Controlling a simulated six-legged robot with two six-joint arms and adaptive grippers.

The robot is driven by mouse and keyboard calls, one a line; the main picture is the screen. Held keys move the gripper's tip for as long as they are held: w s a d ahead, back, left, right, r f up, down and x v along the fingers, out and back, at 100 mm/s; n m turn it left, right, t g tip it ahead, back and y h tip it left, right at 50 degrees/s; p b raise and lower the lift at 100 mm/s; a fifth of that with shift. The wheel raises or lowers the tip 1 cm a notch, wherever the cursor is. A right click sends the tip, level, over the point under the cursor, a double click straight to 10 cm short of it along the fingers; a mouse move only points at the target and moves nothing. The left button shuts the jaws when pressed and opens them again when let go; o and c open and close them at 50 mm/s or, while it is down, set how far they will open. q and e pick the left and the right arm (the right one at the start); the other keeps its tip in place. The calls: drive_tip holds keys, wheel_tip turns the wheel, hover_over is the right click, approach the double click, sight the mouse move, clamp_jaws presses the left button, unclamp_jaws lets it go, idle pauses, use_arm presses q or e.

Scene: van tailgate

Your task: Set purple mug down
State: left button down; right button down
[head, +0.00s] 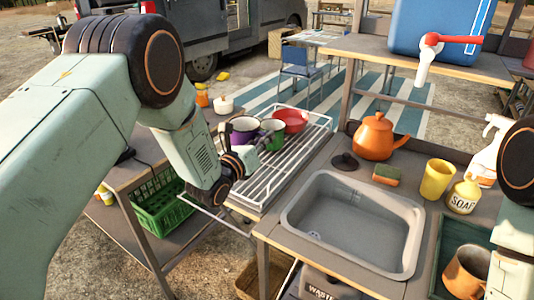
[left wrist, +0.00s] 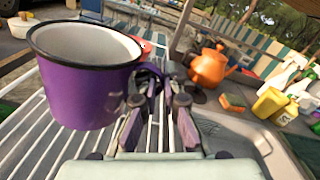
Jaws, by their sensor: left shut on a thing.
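The purple mug (head: 243,130), white inside with a dark rim, is upright over the left part of the wire dish rack (head: 318,124). My left gripper (head: 239,160) is shut on its handle. In the left wrist view the mug (left wrist: 88,92) is large at the left, and the gripper fingers (left wrist: 160,100) close on the handle at its right side. Whether the mug's base touches the rack slats cannot be told. A green mug (head: 272,133) and a red bowl (head: 291,120) are in the rack. My right gripper is not in view.
A grey sink (head: 352,222) lies right of the rack. An orange kettle (head: 374,138), a sponge (head: 386,174), a yellow cup (head: 437,179) and a soap bottle (head: 464,194) stand behind and beside it. A white pot (head: 224,105) is beyond the rack. Bare slats show at the rack's front.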

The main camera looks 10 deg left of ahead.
use_arm(q)
drive_tip(key=f, duration=0.1)
drive_tip(key=a+f, duration=0.1)
drive_tip(key=f, duration=0.2)
drive_tip(key=shift+w+a, duration=0.15)
drive_tip(key=shift+w, duration=0.1)
drive_tip(key=f, duration=0.2)
drive_tip(key=d+f, duration=0.1)
drive_tip(key=shift+s+b, duration=0.25)
drive_tip(key=shift+b, duration=0.05)
drive_tip(key=shift+w+a+f, duration=0.2)
drive_tip(key=shift+a+f, duration=0.1)
drive_tip(key=shift+a, duration=0.1)
drive_tip(key=c, duration=1.9)
unclamp_jaws()
drive_tip(key=o, duration=0.4)
drive_tip(key=shift+s+d+r, duration=0.2)
drive_tip(key=shift+d, duration=0.15)
drive_tip(key=shift+w+a+f, duration=0.15)
drive_tip(key=shift+a+f, duration=0.05)
drive_tip(key=shift+a, duration=0.1)
drive_tip(key=v, duration=1.1)
drive_tip(key=shift+d+p, duration=0.15)
drive_tip(key=shift+p, duration=0.25)
drive_tip(key=shift+s, duration=0.55)
